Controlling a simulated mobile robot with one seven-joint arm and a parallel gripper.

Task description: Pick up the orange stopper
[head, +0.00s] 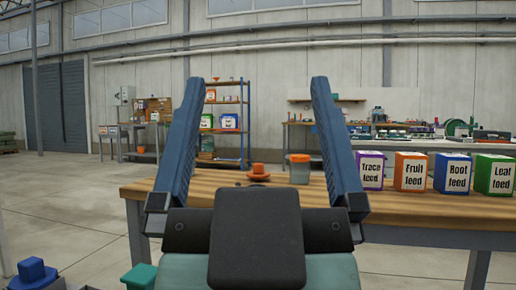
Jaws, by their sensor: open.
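The orange stopper (258,172) sits on the wooden bench top in the head view, a small knob above a wider round flange. Its lower front is close to my gripper's dark body in the picture. My gripper (265,82) is large in the foreground, its two blue fingers pointing up and spread wide apart, with nothing between them held. The stopper shows in the gap between the fingers, beyond the gripper and apart from it.
A grey jar with an orange lid (299,168) stands just right of the stopper. Feed boxes for Trace (370,171), Fruit (411,172), Root (452,173) and Leaf (494,174) line the bench's right. A blue piece (33,271) and a teal piece (140,277) show low left.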

